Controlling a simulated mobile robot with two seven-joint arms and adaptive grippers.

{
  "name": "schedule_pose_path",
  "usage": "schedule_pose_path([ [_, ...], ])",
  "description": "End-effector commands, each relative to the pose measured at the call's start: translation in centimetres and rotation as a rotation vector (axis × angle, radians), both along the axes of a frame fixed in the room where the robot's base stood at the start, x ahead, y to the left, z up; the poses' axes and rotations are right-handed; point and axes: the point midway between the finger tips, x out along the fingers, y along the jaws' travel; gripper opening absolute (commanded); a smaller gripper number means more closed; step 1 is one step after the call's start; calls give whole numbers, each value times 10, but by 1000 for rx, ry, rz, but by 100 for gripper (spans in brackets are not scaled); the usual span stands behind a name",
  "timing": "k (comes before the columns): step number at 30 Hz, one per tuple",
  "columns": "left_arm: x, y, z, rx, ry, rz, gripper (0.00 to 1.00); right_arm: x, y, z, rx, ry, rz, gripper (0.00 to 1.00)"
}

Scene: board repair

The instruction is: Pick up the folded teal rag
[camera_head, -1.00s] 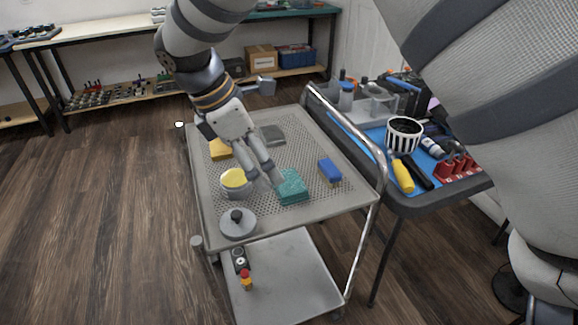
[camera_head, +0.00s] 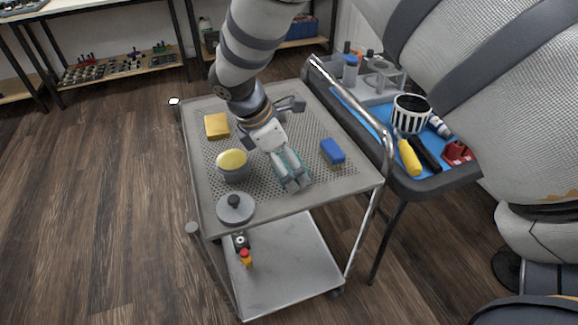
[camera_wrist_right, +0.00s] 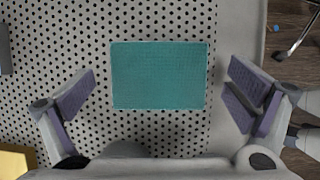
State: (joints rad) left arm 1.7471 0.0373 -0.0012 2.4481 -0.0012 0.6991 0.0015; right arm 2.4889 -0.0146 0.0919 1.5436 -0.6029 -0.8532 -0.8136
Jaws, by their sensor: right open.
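The folded teal rag (camera_wrist_right: 160,75) lies flat on the perforated top of the metal cart (camera_head: 255,205). In the wrist view it shows whole, as a rectangle between the spread fingers. In the head view my right gripper (camera_head: 292,185) is above it and hides most of it; only slivers of teal (camera_head: 304,172) show. My right gripper (camera_wrist_right: 157,100) is open, with one finger on each side of the rag and apart from it in that view. The height above the rag is hard to judge. My left gripper is not in view.
The cart's metal handle (camera_head: 385,130) rises at the right, beside a cluttered blue-topped table (camera_head: 371,120).

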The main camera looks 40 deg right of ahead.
Motion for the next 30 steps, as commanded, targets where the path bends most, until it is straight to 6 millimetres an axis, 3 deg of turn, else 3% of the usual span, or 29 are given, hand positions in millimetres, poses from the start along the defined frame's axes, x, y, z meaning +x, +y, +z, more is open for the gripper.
schedule_pose_path([
  [5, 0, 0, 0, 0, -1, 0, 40, 0, 0, 1, 0, -1, -1, 98],
  [9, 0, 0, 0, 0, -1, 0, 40, 0, 0, 1, 0, -1, 0, 67],
  [11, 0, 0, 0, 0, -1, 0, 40, 0, 0, 1, 0, -1, 0, 56],
  [23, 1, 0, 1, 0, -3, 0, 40, 0, 0, 5, 0, -2, 0, 55],
  [28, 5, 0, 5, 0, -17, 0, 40, 1, 0, 36, 1, -8, -1, 55],
  [30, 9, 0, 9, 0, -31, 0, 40, -5, 14, 54, 0, -9, 3, 55],
])
